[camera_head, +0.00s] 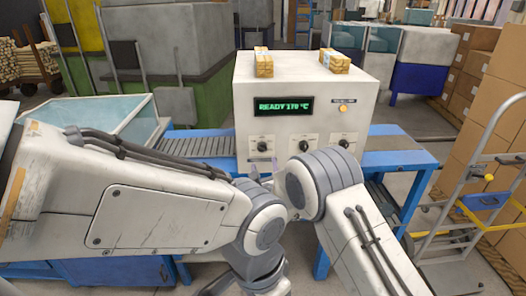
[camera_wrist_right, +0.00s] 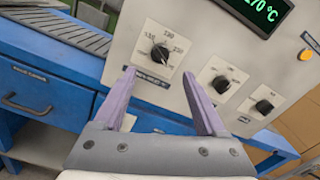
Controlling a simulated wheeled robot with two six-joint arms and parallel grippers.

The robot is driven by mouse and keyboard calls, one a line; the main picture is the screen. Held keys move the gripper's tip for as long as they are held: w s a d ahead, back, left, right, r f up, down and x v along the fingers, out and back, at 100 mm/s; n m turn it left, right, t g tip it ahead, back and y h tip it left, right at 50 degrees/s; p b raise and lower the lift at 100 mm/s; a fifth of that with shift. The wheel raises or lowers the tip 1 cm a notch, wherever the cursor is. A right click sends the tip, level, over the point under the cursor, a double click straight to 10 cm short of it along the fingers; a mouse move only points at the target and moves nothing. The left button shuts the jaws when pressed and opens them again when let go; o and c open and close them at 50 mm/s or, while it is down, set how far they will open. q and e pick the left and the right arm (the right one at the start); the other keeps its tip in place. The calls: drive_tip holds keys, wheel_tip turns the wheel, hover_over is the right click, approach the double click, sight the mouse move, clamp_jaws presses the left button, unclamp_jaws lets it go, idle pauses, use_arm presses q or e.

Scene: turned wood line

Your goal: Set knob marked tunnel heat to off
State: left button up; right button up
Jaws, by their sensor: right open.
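The white machine's front has three black knobs on white dial plates. The left knob (camera_head: 262,146), with a temperature scale and a dark label below, also shows in the right wrist view (camera_wrist_right: 159,54). The label's words are too blurred to read, and I cannot tell the exact setting. The middle knob (camera_wrist_right: 221,84) and right knob (camera_wrist_right: 264,106) are to its right. My right gripper (camera_head: 262,168) is open and empty just below and in front of the left knob. In the right wrist view its purple fingers (camera_wrist_right: 160,74) frame the knob's lower part, with no visible contact. My left gripper is not visible.
The white machine (camera_head: 365,100) stands on a blue bench (camera_head: 400,160) with a roller conveyor (camera_head: 200,146). Its display (camera_head: 284,106) reads READY 170 °C. An orange button (camera_head: 343,108) is at upper right. Wood bundles (camera_head: 263,64) lie on top. A hand truck (camera_head: 470,205) stands right.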

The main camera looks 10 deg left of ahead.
sight(262, 150)
drive_tip(key=p+x, duration=0.2)
drive_tip(key=x, duration=0.7)
drive_tip(key=shift+w, duration=0.15)
